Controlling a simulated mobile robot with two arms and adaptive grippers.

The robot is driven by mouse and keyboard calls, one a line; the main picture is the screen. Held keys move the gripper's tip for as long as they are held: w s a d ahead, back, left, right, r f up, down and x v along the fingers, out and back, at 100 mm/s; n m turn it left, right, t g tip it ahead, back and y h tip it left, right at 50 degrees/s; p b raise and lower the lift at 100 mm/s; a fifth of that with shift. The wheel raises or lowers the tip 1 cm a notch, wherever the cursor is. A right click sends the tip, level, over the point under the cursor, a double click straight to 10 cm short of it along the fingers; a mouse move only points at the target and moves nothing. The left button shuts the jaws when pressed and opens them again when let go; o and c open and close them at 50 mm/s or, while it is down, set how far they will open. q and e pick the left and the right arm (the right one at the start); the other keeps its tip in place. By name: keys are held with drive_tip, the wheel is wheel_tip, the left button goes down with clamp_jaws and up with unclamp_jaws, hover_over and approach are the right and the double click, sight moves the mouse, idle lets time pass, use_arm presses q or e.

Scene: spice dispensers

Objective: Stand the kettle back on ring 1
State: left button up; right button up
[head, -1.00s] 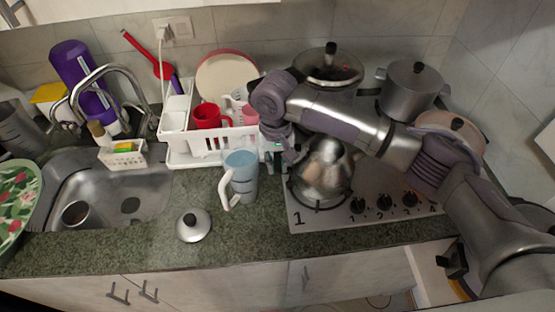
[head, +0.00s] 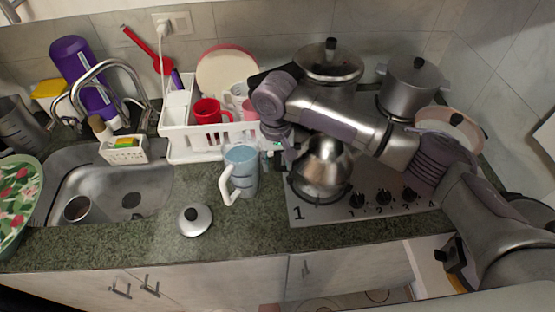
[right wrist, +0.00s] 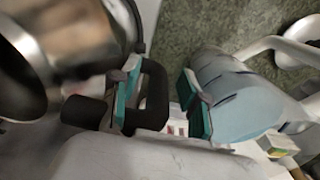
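The steel kettle (head: 322,170) is at the front left of the hob (head: 380,215), above the printed 1. It looks roughly upright; the ring beneath it is hidden, and I cannot tell whether its base sits flat. My right gripper (head: 283,150) is low at the kettle's left side, partly hidden by my wrist. In the right wrist view, the kettle (right wrist: 75,35) fills the upper left. Its black handle (right wrist: 155,100) lies between the teal pads of my right gripper (right wrist: 162,97). A gap shows between handle and right pad, so the gripper looks open. My left gripper is out of view.
A blue jug (head: 242,168) with a white handle stands close left of my right gripper. A loose lid (head: 194,220) lies on the counter. A white dish rack (head: 190,152) is behind. Pots (head: 330,65) and (head: 410,95) another pot occupy the hob's back.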

drive_tip(key=shift+r, duration=0.25)
wheel_tip(320, 180, up, 13)
drive_tip(key=b, duration=0.3)
drive_tip(key=shift+a+f, duration=0.1)
idle(0.4)
